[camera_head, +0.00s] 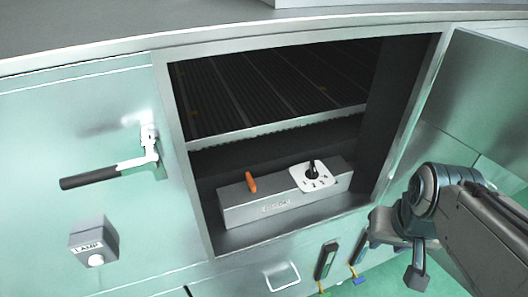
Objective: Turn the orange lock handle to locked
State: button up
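The orange lock handle (251,182) is a small orange lever on the left part of a long grey box (283,205). The box sits inside the open cabinet compartment. The handle stands up from the box top, tilted a little to the left. Its lock markings are too small to read. My gripper (400,262) is at the lower right, outside the compartment and well apart from the handle. A dark finger part points down, and I cannot tell how far the fingers are apart. Nothing is seen held in it.
A white plate with a black knob (312,170) is on the box's right part. The open door (485,95) stands at right. A black-gripped lever (92,178) and a lamp box (94,243) are on the left panel. A pull handle (282,276) and two dark hanging items (326,260) are below.

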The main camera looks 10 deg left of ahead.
aim_at(252, 186)
jog(key=z, duration=1.7)
jog(key=k, duration=0.9)
jog(key=u, duration=1.2)
jog(key=i, duration=0.5)
jog(key=z, duration=0.05)
